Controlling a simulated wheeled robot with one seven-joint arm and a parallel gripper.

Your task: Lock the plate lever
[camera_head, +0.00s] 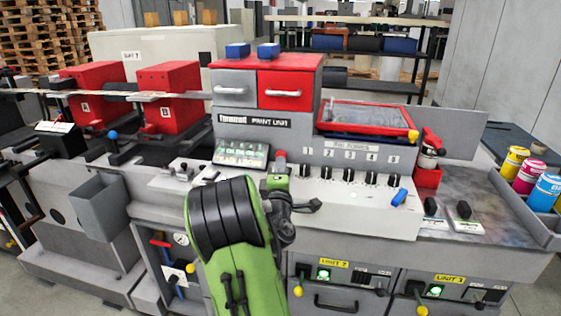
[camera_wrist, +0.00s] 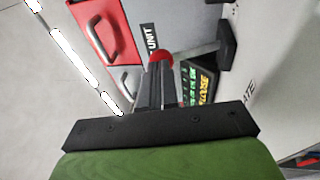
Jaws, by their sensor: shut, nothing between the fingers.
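The plate lever's red knob (camera_head: 281,156) stands at the middle of the print unit's front, just above my gripper. In the wrist view the round red knob (camera_wrist: 161,56) shows at the fingertips. A grey arm (camera_wrist: 200,50) runs from it to a dark block (camera_wrist: 228,46). My gripper's dark fingers (camera_wrist: 157,80) are shut and empty, pointing at the knob. They overlap it in the picture; I cannot tell whether they touch it. In the head view my wrist hides the fingers and the lever's lower part.
A lit screen (camera_head: 241,155) is left of the lever, and a row of black knobs (camera_head: 348,175) is on the right. Yellow-tipped levers (camera_head: 298,291) and a handle (camera_head: 335,304) stick out below. Ink cans (camera_head: 514,163) stand at right.

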